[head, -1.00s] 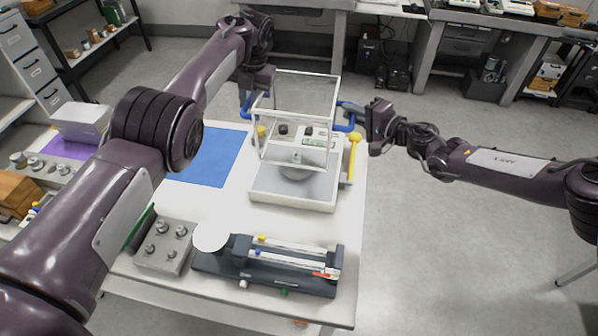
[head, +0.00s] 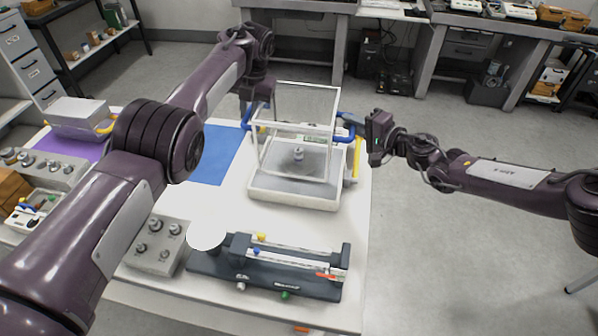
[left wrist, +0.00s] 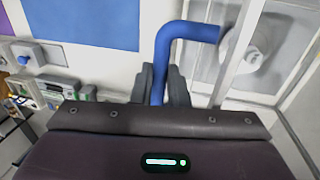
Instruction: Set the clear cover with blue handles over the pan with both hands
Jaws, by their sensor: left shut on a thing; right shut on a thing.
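The clear cover (head: 308,86) with pale frame edges is held upright over the balance (head: 295,194), its lower edges near or around the pan area. I cannot tell whether it touches the balance. A small metal weight (head: 298,154) shows through the cover on the pan; the pan itself is mostly hidden. My left gripper (head: 250,122) is shut on the left blue handle (left wrist: 160,62), which sits between the fingers in the left wrist view. My right gripper (head: 358,124) is shut on the right blue handle (head: 345,131).
A blue mat (head: 215,157) lies left of the balance. A dark instrument with a beam (head: 270,270) and a grey block of weights (head: 155,247) stand at the front. A yellow-handled item (head: 356,158) is right of the balance. The floor at right is clear.

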